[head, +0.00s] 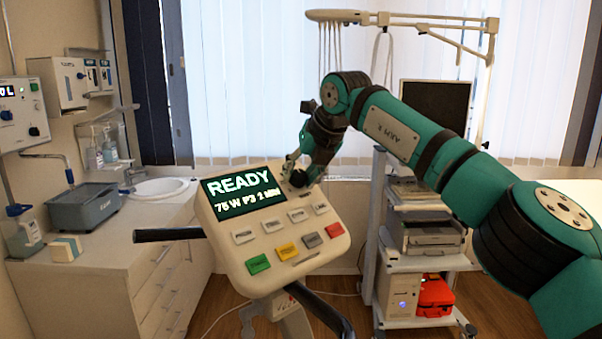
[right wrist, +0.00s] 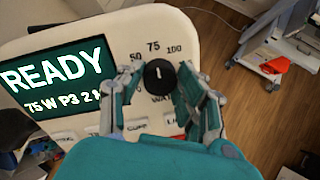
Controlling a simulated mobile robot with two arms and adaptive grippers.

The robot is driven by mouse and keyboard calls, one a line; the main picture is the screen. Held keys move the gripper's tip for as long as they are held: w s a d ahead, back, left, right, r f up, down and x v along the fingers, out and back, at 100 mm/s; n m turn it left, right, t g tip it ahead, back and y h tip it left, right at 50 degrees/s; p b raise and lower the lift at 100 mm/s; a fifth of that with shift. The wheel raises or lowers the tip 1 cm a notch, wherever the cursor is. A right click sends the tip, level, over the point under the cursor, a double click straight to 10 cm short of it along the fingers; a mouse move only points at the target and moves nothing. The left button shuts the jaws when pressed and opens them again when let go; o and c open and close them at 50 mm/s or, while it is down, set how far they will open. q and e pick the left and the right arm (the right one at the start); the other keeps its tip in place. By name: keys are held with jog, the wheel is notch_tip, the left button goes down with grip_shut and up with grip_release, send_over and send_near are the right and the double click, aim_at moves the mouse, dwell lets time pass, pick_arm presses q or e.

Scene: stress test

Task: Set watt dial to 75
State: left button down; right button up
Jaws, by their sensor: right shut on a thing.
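The stress test console (head: 225,225) has a cream panel with a dark green screen (head: 243,191) that reads "READY" and "75 W P3 2 MIN". The black watt dial (right wrist: 159,76) is at the panel's upper right. Its white mark points up toward the printed 75, between 50 and 100. My right gripper (head: 299,174) is shut on the dial, with one finger on each side of it in the right wrist view (right wrist: 157,80). In the head view the gripper partly hides the dial. My left gripper is not in view.
Below the screen are several grey keys, a green key (head: 258,264), a yellow key (head: 287,252) and a red key (head: 334,230). A dark handlebar (head: 170,235) sticks out left. An equipment cart (head: 413,263) stands right, a counter with a sink (head: 160,188) left.

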jog(key=o, duration=1.2)
jog(key=shift+c, duration=0.2)
jog(key=shift+r, duration=0.1)
jog(key=v, duration=1.2)
